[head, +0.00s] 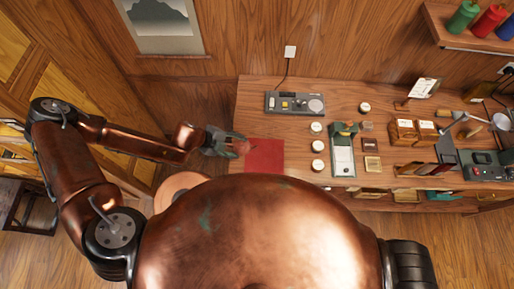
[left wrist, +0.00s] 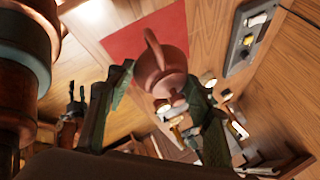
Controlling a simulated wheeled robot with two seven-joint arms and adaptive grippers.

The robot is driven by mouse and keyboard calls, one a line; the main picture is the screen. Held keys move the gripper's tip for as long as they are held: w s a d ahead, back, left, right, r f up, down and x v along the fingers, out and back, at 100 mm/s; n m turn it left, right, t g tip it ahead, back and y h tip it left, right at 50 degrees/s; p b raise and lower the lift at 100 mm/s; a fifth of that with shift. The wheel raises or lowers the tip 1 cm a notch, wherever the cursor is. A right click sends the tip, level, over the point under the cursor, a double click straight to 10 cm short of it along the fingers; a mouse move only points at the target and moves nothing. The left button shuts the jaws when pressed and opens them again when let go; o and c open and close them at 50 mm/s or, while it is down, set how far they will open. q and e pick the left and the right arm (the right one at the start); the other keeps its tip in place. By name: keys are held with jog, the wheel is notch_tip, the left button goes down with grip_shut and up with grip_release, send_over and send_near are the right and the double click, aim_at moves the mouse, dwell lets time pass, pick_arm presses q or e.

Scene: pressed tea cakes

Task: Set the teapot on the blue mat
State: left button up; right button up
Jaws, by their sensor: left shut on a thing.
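The teapot is a small reddish-brown pot, seen in the left wrist view (left wrist: 165,72) between the two fingers of my left gripper (left wrist: 162,88). In the head view my left gripper (head: 232,146) is at the left edge of a red mat (head: 265,156), with the teapot (head: 243,148) small and partly hidden at its tips. The gripper is shut on the teapot. The red mat (left wrist: 130,35) lies behind the teapot in the left wrist view. Whether the teapot touches anything below is unclear. I see no blue mat. My right gripper does not show.
The wooden table (head: 300,130) holds a grey control box (head: 294,103) at the back, several white-topped round pieces right of the mat, and a green-based device (head: 343,150). Small wooden boxes (head: 403,132) stand further right. My copper body hides the front of the scene.

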aim_at(247, 143)
pick_arm(q)
jog(key=d, duration=0.1)
jog(key=w+d+f, duration=0.1)
jog(key=w+d, duration=0.1)
jog(key=shift+w+d+f+p, duration=0.25)
jog(key=shift+d+f+p, duration=0.05)
jog(key=shift+d+f, duration=0.1)
jog(key=x, duration=0.6)
jog(key=shift+w+a+f, duration=0.1)
jog(key=shift+w+f, duration=0.15)
jog(key=shift+w, duration=0.2)
jog(key=shift+w+f+p, duration=0.1)
jog(key=shift+f+p, duration=0.6)
jog(key=shift+f, duration=1.05)
jog(key=o, duration=1.2)
jog(key=shift+f, duration=0.1)
jog(key=shift+o, duration=0.2)
